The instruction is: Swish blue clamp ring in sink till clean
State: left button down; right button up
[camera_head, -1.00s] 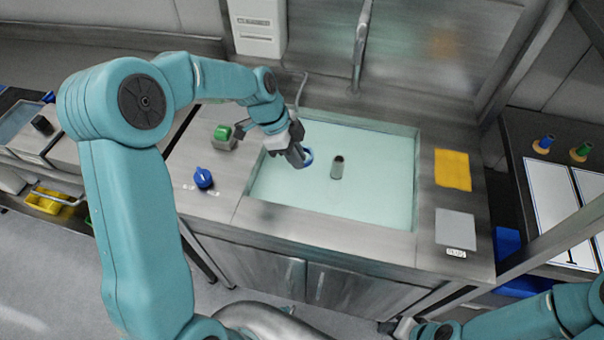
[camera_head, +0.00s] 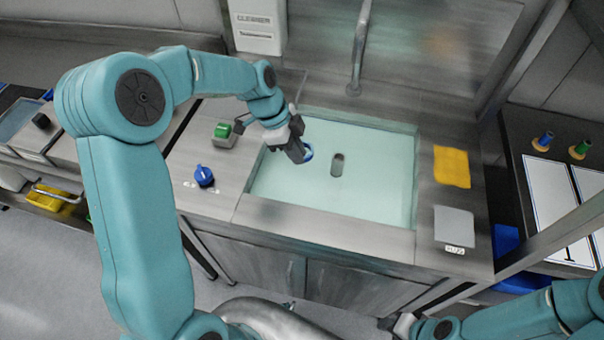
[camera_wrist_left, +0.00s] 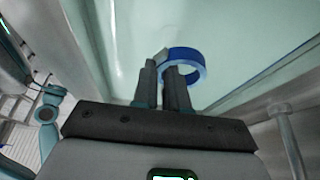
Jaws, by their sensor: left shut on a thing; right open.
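The blue clamp ring (camera_head: 307,152) is held at the left side of the sink. My left gripper (camera_head: 299,152) is shut on it. In the left wrist view the ring (camera_wrist_left: 188,60) stands out beyond the fingertips of the gripper (camera_wrist_left: 165,72), which pinch one side of its band. The sink (camera_head: 375,205) holds pale green liquid, and the ring is over or in it; I cannot tell how deep. I see no clear dirt on the ring. My right gripper (camera_head: 398,325) is low at the bottom edge, open and empty, away from the sink.
A green button (camera_head: 223,132) and a blue knob (camera_head: 204,176) are left of the sink. A yellow cloth (camera_head: 452,167) and a grey pad (camera_head: 454,226) lie right.

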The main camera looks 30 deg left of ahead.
pick_arm(q)
jog(key=shift+r, duration=0.1)
jog(key=shift+r+p, duration=1.15)
jog(key=shift+r, duration=0.8)
